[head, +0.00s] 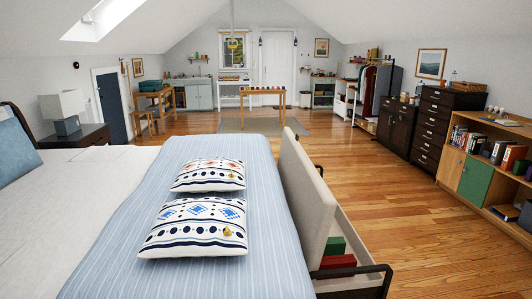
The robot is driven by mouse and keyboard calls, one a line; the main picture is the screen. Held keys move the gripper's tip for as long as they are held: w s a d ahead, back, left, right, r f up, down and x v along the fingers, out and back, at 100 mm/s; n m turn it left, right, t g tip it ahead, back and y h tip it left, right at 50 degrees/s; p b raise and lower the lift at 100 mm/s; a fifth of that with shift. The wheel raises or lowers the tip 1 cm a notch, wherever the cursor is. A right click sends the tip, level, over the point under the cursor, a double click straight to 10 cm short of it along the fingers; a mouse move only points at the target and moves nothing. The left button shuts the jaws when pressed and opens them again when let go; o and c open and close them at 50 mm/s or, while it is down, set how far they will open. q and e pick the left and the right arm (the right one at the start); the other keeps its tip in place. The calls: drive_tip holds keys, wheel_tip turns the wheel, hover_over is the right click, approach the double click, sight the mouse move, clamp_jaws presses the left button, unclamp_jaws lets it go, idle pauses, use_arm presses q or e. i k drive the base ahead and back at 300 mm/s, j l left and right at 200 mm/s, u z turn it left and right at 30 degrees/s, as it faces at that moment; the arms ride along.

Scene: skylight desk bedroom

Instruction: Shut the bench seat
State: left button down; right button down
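The bench seat (306,186) is a beige padded lid at the foot of the bed. It stands raised, nearly upright, leaning towards the bed. The open bench box (350,231) below it shows a pale inside wall and a dark metal arm frame at its near end. A green item (335,245) and a red item (338,262) lie inside the box. Neither of my grippers shows in the head view.
The bed with a blue striped blanket (185,275) and two patterned pillows (207,175) is left of the bench. Wood floor (400,215) lies free to its right. A bookshelf (480,170) and dark drawers (430,130) stand along the right wall.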

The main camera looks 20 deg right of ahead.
sight(311, 206)
drive_tip(key=i+l, duration=0.15)
drive_tip(key=l, duration=0.2)
drive_tip(key=i+l, duration=0.1)
drive_tip(key=l, duration=0.25)
drive_tip(key=i+l, duration=0.15)
drive_tip(key=l, duration=0.25)
drive_tip(key=i+l, duration=0.15)
drive_tip(key=l, duration=0.2)
drive_tip(key=i+l, duration=0.1)
drive_tip(key=l, duration=0.25)
drive_tip(key=i+l, duration=0.15)
drive_tip(key=l, duration=0.2)
drive_tip(key=i+l, duration=0.1)
drive_tip(key=l, duration=0.3)
drive_tip(key=i+u, duration=0.05)
